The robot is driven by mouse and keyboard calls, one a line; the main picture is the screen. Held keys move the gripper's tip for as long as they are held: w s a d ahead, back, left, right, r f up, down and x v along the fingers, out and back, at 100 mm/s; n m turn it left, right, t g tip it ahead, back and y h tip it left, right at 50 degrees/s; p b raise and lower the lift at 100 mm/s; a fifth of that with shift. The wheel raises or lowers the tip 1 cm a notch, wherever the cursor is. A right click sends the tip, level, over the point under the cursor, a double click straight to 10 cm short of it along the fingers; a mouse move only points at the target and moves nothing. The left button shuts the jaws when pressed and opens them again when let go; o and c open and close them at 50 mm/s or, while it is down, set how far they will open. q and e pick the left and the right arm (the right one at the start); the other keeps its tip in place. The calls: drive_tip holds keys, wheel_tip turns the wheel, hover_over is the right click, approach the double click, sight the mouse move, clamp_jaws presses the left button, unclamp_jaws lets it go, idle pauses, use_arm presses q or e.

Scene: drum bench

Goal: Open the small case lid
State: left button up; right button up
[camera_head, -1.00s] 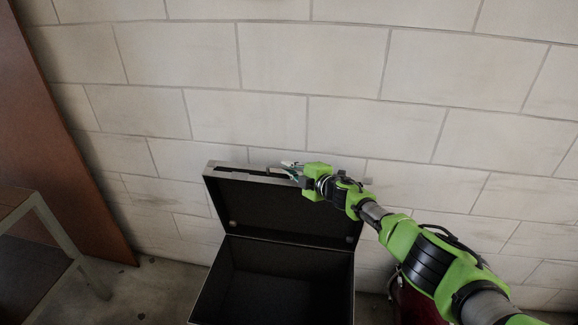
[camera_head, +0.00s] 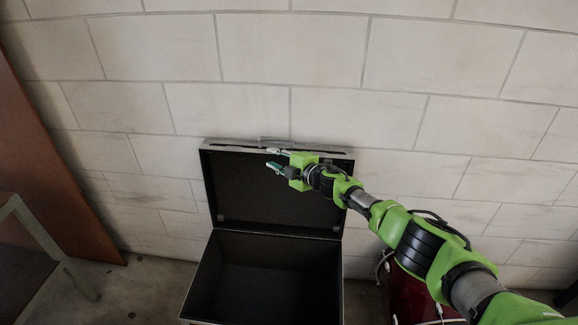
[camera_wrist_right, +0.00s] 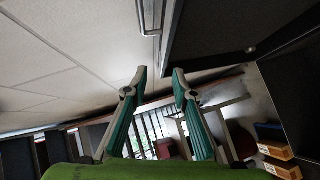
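The small case (camera_head: 262,285) stands on the floor against the wall, with its dark inside showing. Its lid (camera_head: 265,190) is raised nearly upright at the back, and a metal handle (camera_head: 273,141) shows on its top edge. My right gripper (camera_head: 272,159) is in front of the lid's upper part, near the handle. The handle (camera_wrist_right: 149,17) and the lid edge (camera_wrist_right: 172,30) lie just beyond the fingertips there. My left gripper is not in view.
A pale block wall (camera_head: 270,60) is close behind the case. A brown board (camera_head: 50,170) leans at the left beside a metal-framed table (camera_head: 45,235). A dark red drum (camera_head: 412,298) stands right of the case, partly behind my right arm.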

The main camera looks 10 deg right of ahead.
drive_tip(key=v, duration=1.1)
drive_tip(key=shift+s, duration=0.3)
